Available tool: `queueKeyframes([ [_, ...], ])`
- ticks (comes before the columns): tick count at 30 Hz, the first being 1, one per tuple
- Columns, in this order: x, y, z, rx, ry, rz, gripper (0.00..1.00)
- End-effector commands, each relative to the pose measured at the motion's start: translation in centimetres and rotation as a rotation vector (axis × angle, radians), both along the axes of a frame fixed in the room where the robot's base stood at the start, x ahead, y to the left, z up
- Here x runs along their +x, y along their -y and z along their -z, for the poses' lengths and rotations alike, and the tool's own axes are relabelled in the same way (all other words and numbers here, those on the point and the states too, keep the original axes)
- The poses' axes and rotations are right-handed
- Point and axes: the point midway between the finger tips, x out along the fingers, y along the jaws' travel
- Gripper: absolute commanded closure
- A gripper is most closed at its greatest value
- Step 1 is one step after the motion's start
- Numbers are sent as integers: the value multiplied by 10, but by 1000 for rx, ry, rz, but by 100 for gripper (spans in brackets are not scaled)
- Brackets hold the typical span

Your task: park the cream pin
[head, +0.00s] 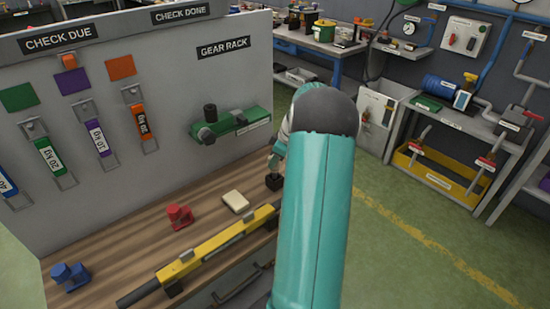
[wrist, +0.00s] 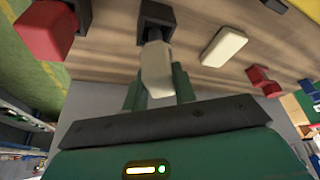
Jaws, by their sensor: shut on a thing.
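In the wrist view my gripper (wrist: 157,88) is shut on the cream pin (wrist: 156,70), a pale piece between the two green fingers. The pin's dark far end meets a black square block (wrist: 157,15) on the wooden bench; I cannot tell how deep it sits in it. In the head view the black block (head: 274,183) stands near the bench's right end. My teal arm hides most of my gripper there, and the pin is not clearly visible.
A cream slab (head: 235,201) lies beside the black block. A red clamp-like piece (head: 180,216), a blue one (head: 68,277) and a yellow bar (head: 205,250) are on the bench. A green rack (head: 232,126) juts from the grey panel (head: 180,60) behind.

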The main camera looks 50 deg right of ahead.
Motion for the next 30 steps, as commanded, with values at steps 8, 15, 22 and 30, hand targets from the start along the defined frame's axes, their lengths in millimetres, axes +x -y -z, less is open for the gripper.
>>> queueKeyframes([
  [8, 0, 0, 6, 0, 0, 1, 100],
  [15, 0, 0, 12, 1, 0, 1, 100],
  [22, 0, 0, 17, 1, 0, 1, 100],
  [30, 0, 0, 23, -1, 0, 1, 100],
])
